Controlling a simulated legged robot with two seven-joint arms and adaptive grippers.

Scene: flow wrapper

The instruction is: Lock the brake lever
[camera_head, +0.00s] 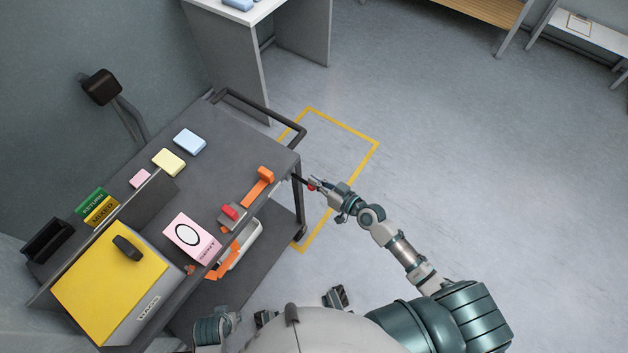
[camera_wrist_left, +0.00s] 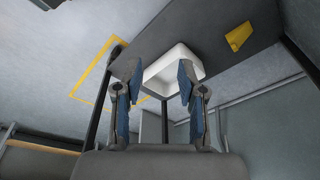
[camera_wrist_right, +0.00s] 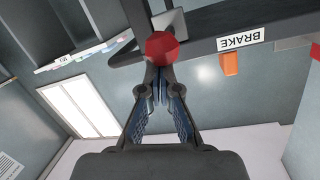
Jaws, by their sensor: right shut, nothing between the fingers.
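The brake lever's round red knob (camera_wrist_right: 162,47) is at the tips of my right gripper (camera_wrist_right: 160,72) in the right wrist view. The fingers are shut with nothing between them; I cannot tell whether they touch the knob. A white BRAKE label (camera_wrist_right: 241,37) is on the dark cart frame beside it. In the head view the red knob (camera_head: 311,187) is small at the cart's right corner, with my right gripper (camera_head: 322,186) partly covering it. My left gripper (camera_wrist_left: 157,82) is open and empty in the left wrist view.
The dark cart top (camera_head: 225,170) carries a yellow box (camera_head: 100,285), a pink card (camera_head: 190,238) and several small blocks. A black handle (camera_head: 262,108) sticks out at its far end. A white tray (camera_wrist_left: 170,68) lies beyond my left fingers. The floor right of the cart is clear.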

